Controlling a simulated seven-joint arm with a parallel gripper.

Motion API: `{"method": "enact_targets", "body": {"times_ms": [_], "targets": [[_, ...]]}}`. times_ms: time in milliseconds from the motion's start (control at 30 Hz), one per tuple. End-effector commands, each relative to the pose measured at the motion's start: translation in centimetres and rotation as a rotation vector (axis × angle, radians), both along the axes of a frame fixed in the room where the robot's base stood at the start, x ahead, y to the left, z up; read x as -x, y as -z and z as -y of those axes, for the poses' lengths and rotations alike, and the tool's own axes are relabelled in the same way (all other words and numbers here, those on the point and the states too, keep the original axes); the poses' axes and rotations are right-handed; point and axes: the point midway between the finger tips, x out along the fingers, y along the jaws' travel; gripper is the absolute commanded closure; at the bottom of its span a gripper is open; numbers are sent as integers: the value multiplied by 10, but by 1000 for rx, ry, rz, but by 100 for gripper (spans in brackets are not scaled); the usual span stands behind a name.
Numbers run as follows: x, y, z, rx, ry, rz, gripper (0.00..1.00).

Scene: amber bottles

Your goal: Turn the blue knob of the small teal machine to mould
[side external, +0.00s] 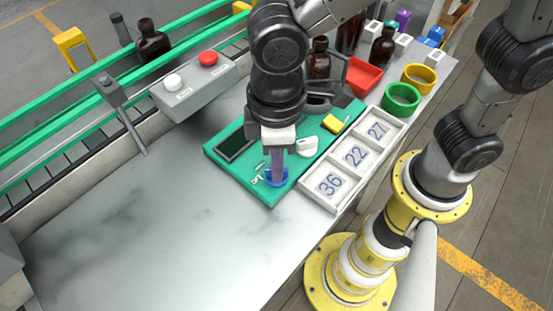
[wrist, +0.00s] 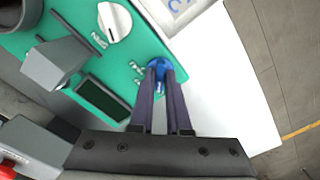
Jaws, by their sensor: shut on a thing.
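The small teal machine (side external: 228,168) lies flat on the pale worktop, with a dark screen (side external: 237,144), a white knob (side external: 307,147) and a yellow block (side external: 333,124) on it. The blue knob (side external: 283,181) is at its front corner. My gripper (side external: 276,178) points down and is shut on the blue knob. In the wrist view the two dark fingers (wrist: 160,72) meet the blue knob (wrist: 157,63), hiding part of it. Small white marks stand beside the knob; I cannot read them.
A white tray (side external: 310,191) with number cards 36, 22 and 27 stands right of the machine. Green (side external: 402,99), yellow (side external: 418,78) and red (side external: 363,76) containers and amber bottles stand behind. A grey button box (side external: 194,88) is at left. The front worktop is clear.

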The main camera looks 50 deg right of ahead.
Motion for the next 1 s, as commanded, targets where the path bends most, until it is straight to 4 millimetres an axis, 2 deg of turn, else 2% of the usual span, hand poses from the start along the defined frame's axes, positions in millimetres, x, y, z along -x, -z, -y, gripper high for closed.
{"method": "enact_targets", "body": {"times_ms": [467,1000], "targets": [[0,-1,0,-1,78,1,100],[0,-1,0,-3,504,2,100]]}}
